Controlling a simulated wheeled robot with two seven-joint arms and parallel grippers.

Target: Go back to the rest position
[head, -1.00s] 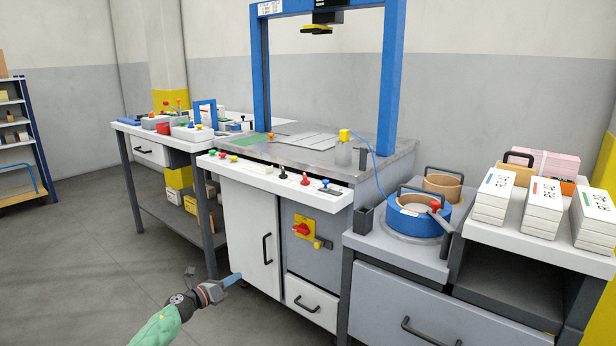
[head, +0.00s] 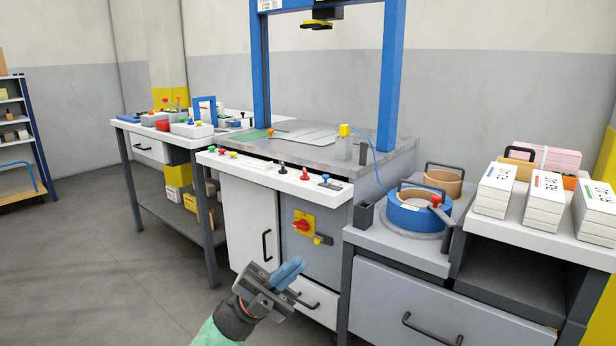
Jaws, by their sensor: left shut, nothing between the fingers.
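My left gripper (head: 288,276) is in the lower middle of the head view, with its arm coming in from the bottom left. Its blue fingers are together and hold nothing. It hangs in front of the grey and white cabinet (head: 246,230) of the stacker machine, left of the lower drawer handle and below the red rotary switch (head: 302,226). From this view I cannot tell how far it is from the cabinet front. My right gripper is not in view.
The stacker's blue frame (head: 390,75) stands on a metal top. At right are a side table with a blue strap reel (head: 418,213) and newspaper stacks (head: 494,190). A workbench (head: 140,128) with tools stands at left. The floor (head: 90,260) at lower left is clear.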

